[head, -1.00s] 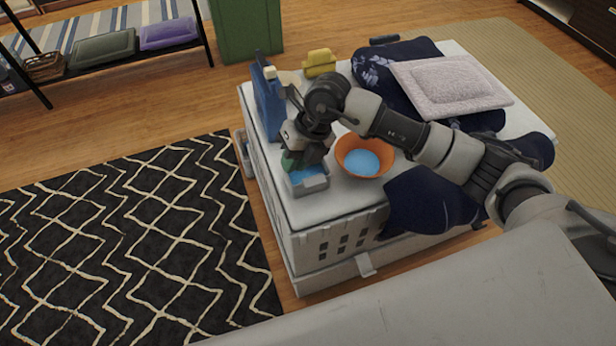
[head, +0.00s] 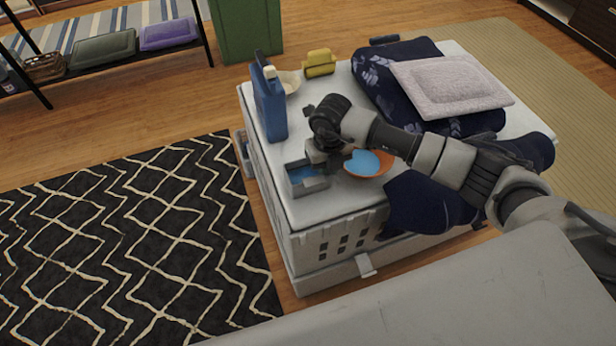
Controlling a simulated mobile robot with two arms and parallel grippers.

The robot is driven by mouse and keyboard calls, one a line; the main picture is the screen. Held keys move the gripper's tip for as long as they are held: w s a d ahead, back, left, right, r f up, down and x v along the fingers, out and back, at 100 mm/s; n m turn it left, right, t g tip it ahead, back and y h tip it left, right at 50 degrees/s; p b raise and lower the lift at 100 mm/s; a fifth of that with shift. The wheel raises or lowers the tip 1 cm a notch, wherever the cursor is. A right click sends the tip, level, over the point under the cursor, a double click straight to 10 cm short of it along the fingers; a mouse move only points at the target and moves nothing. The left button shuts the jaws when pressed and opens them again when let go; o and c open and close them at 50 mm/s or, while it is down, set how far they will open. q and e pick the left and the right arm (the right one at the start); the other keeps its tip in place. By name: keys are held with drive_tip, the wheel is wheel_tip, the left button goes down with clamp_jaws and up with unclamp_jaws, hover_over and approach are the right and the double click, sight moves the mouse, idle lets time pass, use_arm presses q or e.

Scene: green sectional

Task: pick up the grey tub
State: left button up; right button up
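The small grey tub (head: 312,185), with blue inside it, sits near the front left corner of the white crate-like top (head: 340,205). My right gripper (head: 328,163) is low at the tub's right rear side, between the tub and an orange bowl (head: 384,165) with a blue inside. The wrist and the dark shadow hide its fingertips, so I cannot tell whether they are open or touch the tub. My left gripper is out of view.
A blue jug (head: 270,105) stands behind the tub, with a yellow object (head: 319,63) farther back. Dark blue cloth (head: 435,200) and a pale cushion (head: 450,85) cover the right side. A patterned black rug (head: 120,240) lies on the floor at left.

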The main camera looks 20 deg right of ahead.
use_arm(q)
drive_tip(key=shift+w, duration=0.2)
use_arm(e)
drive_tip(key=shift+f, duration=0.6)
clamp_jaws()
drive_tip(key=shift+r, duration=0.1)
drive_tip(key=shift+r, duration=0.4)
drive_tip(key=r, duration=0.2)
drive_tip(key=d+r, duration=0.1)
drive_tip(key=shift+s+r, duration=0.1)
drive_tip(key=shift+r, duration=0.25)
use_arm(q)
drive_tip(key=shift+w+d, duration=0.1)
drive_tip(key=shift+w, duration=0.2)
use_arm(e)
drive_tip(key=s+d+r, duration=0.3)
drive_tip(key=d+r, duration=0.3)
drive_tip(key=d, duration=0.4)
drive_tip(key=shift+s+r, duration=0.15)
drive_tip(key=shift+r, duration=0.05)
